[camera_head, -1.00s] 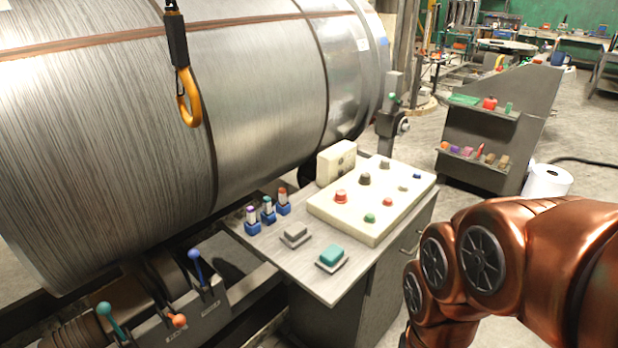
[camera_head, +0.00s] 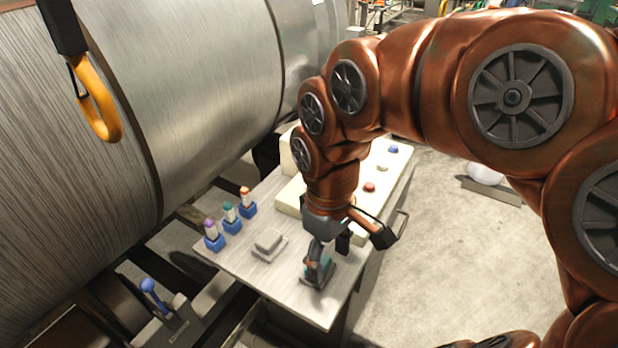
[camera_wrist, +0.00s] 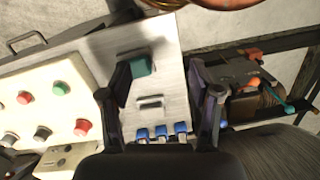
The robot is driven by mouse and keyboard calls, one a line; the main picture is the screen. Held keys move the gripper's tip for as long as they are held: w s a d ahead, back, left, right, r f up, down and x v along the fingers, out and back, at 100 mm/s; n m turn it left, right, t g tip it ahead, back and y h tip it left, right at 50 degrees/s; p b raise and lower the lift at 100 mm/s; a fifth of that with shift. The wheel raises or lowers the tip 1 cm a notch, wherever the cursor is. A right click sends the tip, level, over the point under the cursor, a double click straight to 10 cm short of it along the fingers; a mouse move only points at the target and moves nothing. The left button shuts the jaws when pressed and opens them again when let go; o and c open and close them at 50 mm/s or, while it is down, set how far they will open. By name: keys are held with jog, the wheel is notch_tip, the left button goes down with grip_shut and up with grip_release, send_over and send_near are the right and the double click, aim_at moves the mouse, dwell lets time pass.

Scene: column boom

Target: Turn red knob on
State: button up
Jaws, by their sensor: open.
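The cream control panel (camera_wrist: 64,60) on the console bears the knobs. A second, smaller red button (camera_wrist: 24,97) is farther left and shows in the head view (camera_head: 369,187). The larger red knob is hidden behind my arm in the head view. My gripper (camera_head: 350,246) is open and empty above the console's front part.
Blue-based switches (camera_head: 231,220) line the console's left edge. A large metal roll (camera_head: 215,90) stands along the left, with an orange hook (camera_head: 98,105) hanging before it. Levers (camera_head: 150,287) are at lower left. Open floor (camera_head: 440,220) lies right of the console.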

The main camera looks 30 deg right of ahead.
jog(key=w+d+r+n+t, duration=0.15)
jog(key=w+n, duration=0.25)
jog(key=w, duration=0.8)
jog(key=w+d+n+g, duration=0.1)
jog(key=w+d+n, duration=0.25)
jog(key=w, duration=0.75)
jog(key=shift+n, duration=0.55)
jog(key=w+d, duration=0.1)
jog(key=w+d+f, duration=0.1)
jog(key=d, duration=0.1)
jog(key=w+d+f, duration=0.1)
jog(key=w+d, duration=0.1)
jog(key=shift+d+b, duration=0.2)
jog(key=shift+b, duration=0.1)
jog(key=shift+w+d+f, duration=0.25)
jog(key=shift+d+f, duration=0.05)
jog(key=shift+f, duration=0.05)
jog(key=shift+s+f+p, duration=0.2)
jog(key=shift+f+p, duration=0.55)
jog(key=shift+f, duration=3.05)
jog(key=shift+c, duration=0.2)
jog(key=c, duration=1.1)
